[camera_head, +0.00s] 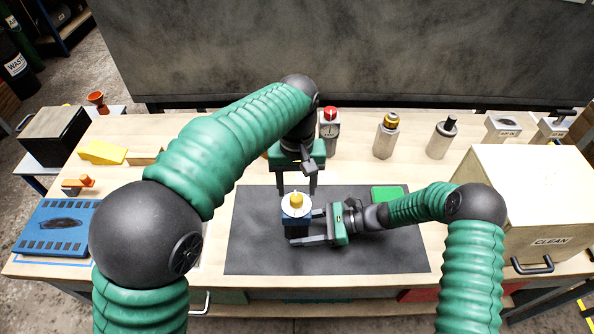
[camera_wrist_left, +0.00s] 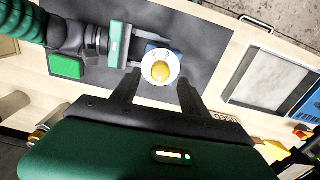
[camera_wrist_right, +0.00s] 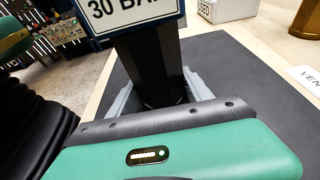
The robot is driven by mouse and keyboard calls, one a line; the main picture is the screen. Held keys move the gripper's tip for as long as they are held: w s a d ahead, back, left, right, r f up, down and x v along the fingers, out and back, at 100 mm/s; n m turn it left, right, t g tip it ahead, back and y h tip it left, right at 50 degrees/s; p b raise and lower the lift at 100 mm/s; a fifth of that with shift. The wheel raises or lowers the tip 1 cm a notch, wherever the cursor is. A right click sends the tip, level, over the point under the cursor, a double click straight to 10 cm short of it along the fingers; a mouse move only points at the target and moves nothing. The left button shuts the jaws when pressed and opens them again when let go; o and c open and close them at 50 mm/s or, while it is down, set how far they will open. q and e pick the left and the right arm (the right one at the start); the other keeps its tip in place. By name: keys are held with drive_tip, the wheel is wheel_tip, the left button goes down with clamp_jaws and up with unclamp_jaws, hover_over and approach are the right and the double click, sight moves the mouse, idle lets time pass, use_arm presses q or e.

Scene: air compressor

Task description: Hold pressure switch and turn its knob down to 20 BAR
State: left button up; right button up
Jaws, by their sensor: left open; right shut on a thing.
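The pressure switch (camera_head: 298,229) stands upright on the black mat, a dark blue body with a white dial and a yellow knob (camera_head: 296,199) on top. My right gripper (camera_head: 308,228) is shut on its body from the right. In the right wrist view its blue-framed white readout (camera_wrist_right: 125,12) shows "30 BA", cut off by the frame edge. My left gripper (camera_head: 297,186) is open and points down, just behind and above the knob. In the left wrist view the knob (camera_wrist_left: 161,71) lies between and beyond its fingertips, with no visible contact.
The black mat (camera_head: 375,250) is clear around the switch, with a green block (camera_head: 389,194) at its back right. Metal fittings (camera_head: 386,135) stand along the back. A wooden CLEAN box (camera_head: 540,200) stands right, a blue tray (camera_head: 58,227) left.

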sight(297, 197)
use_arm(q)
wheel_tip(297, 197, up, 8)
drive_tip(key=shift+r, duration=0.15)
use_arm(e)
drive_tip(key=o, duration=1.3)
drive_tip(key=shift+c, duration=0.2)
